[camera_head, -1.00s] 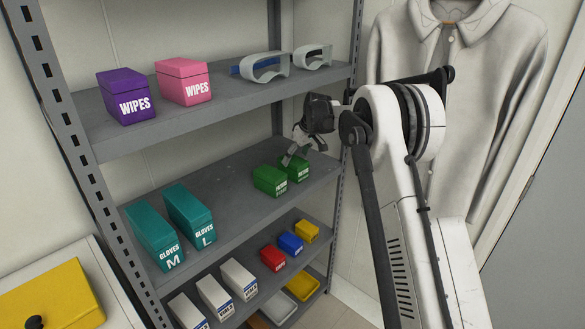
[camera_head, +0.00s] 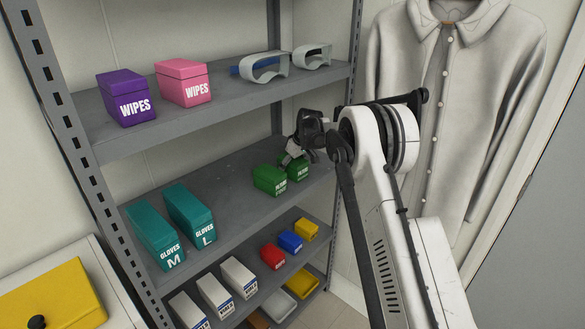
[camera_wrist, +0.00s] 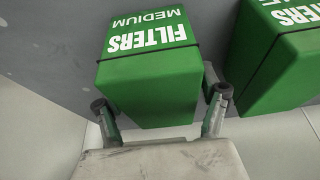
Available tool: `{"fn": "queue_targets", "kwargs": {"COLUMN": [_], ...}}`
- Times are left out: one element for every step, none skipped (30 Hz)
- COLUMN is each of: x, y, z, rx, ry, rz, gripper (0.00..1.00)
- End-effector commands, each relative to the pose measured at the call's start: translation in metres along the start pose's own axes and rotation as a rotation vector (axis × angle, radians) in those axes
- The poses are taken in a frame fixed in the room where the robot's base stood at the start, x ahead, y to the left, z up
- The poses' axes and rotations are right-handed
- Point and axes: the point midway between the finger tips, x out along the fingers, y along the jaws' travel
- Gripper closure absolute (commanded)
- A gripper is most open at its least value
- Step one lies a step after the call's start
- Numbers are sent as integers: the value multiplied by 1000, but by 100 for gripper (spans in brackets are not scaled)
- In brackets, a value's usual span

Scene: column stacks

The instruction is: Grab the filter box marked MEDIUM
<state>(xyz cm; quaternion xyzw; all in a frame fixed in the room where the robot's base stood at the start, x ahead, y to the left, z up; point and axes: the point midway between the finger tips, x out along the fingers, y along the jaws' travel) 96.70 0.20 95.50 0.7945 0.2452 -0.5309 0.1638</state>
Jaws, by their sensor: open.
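The green filter box marked MEDIUM (camera_wrist: 150,65) shows in the wrist view, its label upside down. In the head view it appears to be the right one (camera_head: 299,173) of two green boxes on the middle shelf, partly covered by my gripper (camera_head: 289,157). In the wrist view my gripper (camera_wrist: 160,103) is open, one fingertip at each side of the box's lower end. The right finger lies in the gap between the boxes. I cannot tell whether either finger touches the box.
The other green filter box (camera_wrist: 280,55) stands close beside it; it is the left one (camera_head: 269,181) in the head view. Teal glove boxes (camera_head: 190,212) stand farther left on the same shelf (camera_head: 228,184). The upper shelf (camera_head: 220,112) runs above, and a rack post (camera_head: 343,185) is at right.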

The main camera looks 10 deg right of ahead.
Motion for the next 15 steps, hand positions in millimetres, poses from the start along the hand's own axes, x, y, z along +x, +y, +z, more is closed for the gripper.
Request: {"fn": "queue_targets", "kwargs": {"x": [0,0,1,1,1,2,2,2,2,2,3,3,3,3,4], "y": [0,0,0,0,0,0,0,0,0,0,0,0,0,0,0], "z": [0,0,0,0,1,1,1,1,1,1,1,1,1,2,2], "rx": [0,0,0,0,0,0,0,0,0,0,0,0,0,0,0], "ry": [0,0,0,0,0,0,0,0,0,0,0,0,0,0,0], "rz": [0,0,0,0,0,0,0,0,0,0,0,0,0,0,0], "gripper": [25,25,25,25,25,25,25,25,25,25,25,25,25,25,25]}}
